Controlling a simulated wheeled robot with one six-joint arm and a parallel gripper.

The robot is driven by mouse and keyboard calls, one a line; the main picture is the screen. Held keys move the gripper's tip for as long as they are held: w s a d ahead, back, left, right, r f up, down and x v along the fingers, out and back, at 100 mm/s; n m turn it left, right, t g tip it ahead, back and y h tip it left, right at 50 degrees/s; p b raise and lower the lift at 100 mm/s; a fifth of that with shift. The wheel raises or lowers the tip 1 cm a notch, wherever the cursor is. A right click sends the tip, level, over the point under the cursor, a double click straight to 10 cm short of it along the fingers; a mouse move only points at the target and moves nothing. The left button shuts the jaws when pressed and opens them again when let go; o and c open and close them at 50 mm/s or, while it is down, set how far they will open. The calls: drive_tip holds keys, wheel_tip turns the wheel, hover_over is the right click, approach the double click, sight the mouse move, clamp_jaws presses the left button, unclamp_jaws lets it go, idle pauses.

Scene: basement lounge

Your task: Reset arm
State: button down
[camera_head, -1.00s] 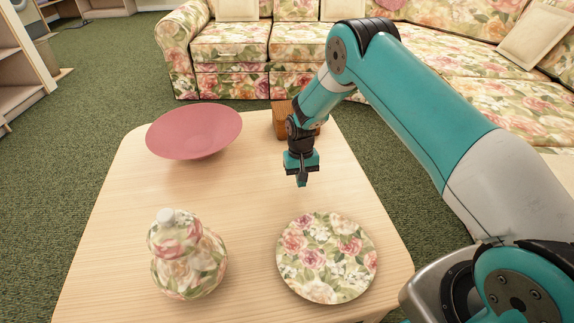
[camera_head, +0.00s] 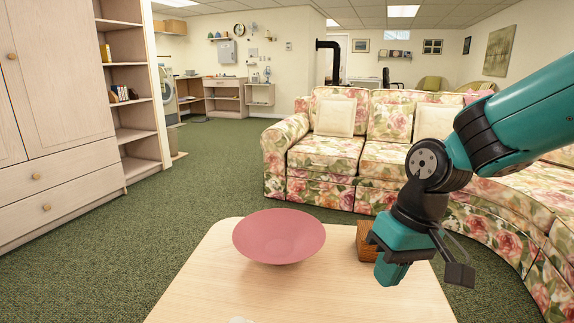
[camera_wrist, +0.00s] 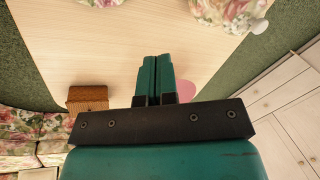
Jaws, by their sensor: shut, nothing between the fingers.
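My gripper (camera_head: 392,272) hangs in front of the wooden table (camera_head: 215,285) at the right in the head view, above the tabletop near a brown wooden box (camera_head: 366,241). In the wrist view my gripper (camera_wrist: 155,62) has its two teal fingers together, with nothing between them. My arm comes in from the right edge of the head view, bent downward at the wrist.
A pink bowl (camera_head: 279,236) stands on the table, left of the box. A floral sofa (camera_head: 330,160) is behind the table. Shelves (camera_head: 128,85) and a cabinet (camera_head: 55,90) stand at the left. Green carpet (camera_head: 150,225) lies open between.

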drive_tip(key=s+r+n+y, duration=0.1)
drive_tip(key=s+r+n, duration=0.3)
drive_tip(key=s, duration=1.1)
wheel_tip(320, 180, up, 30)
drive_tip(key=m+p, duration=0.1)
drive_tip(key=p, duration=2.8)
drive_tip(key=shift+s+a+f, duration=0.25)
drive_tip(key=shift+a, duration=0.15)
